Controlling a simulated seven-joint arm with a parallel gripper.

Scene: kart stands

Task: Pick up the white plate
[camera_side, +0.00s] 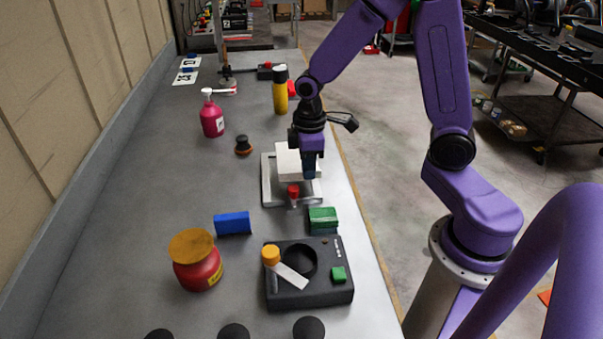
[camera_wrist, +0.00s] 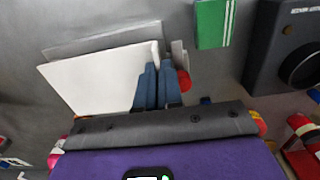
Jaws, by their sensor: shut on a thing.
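The white plate (camera_side: 287,160) is in the middle of the bench in the side view, over a light grey metal fixture (camera_side: 268,192). In the wrist view the plate (camera_wrist: 98,82) lies left of the fingers, with the grey fixture (camera_wrist: 85,46) showing behind it. My gripper (camera_side: 309,172) points down at the plate's right edge and is shut on it. In the wrist view the two blue fingertips of my gripper (camera_wrist: 159,68) are close together at the plate's edge. I cannot tell whether the plate is clear of the fixture.
A red knob (camera_side: 293,190) is at the fixture's front. A green block (camera_side: 322,220), a blue block (camera_side: 233,223), a black device (camera_side: 310,285) and a red jar (camera_side: 197,265) stand nearer the camera. A pink pump bottle (camera_side: 212,121) and yellow bottle (camera_side: 280,94) stand behind.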

